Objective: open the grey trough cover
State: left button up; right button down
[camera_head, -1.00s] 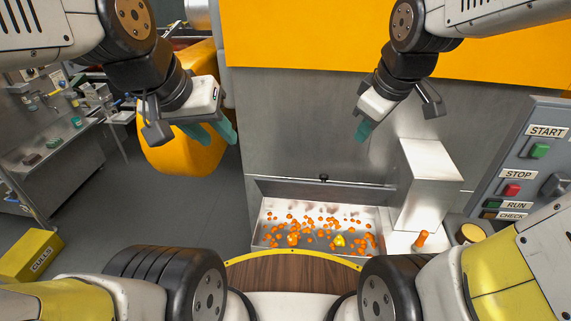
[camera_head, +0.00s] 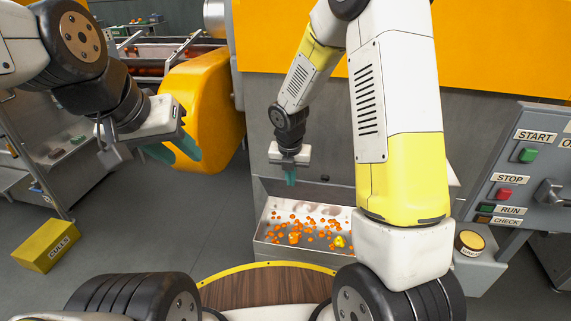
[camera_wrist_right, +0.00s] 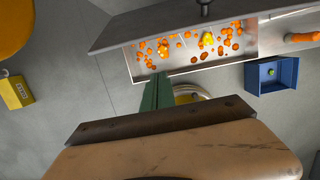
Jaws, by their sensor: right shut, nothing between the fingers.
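The grey trough cover (camera_head: 265,190) is a metal panel along the back of the steel trough (camera_head: 262,236), with a small dark knob (camera_head: 325,178) at its upper edge. The cover also shows in the right wrist view (camera_wrist_right: 130,32). Oranges in the trough are visible below it. My right gripper (camera_head: 291,180) is shut and empty, its teal fingers pointing down by the cover, left of the knob; whether they touch it I cannot tell. My right forearm hides the right end of the cover. My left gripper (camera_head: 174,152) is open and empty, away to the left by the orange housing.
The control panel (camera_head: 530,165) with START and STOP buttons stands at the right. A yellow CULLS box (camera_head: 45,246) is on the floor at left. A blue bin (camera_wrist_right: 268,75) shows beside the trough in the right wrist view.

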notch_tip(320, 180, down, 8)
jog(key=w+r, duration=0.1)
jog(key=shift+w+d+r, duration=0.25)
jog(key=shift+w+r, duration=0.05)
jog(key=shift+w, duration=0.35)
jog(key=shift+w+d+r, duration=0.25)
jog(key=shift+w, duration=0.35)
jog(key=shift+w+d+r, duration=0.25)
jog(key=shift+w+r, duration=0.05)
jog(key=shift+w, duration=0.35)
jog(key=shift+r, duration=0.1)
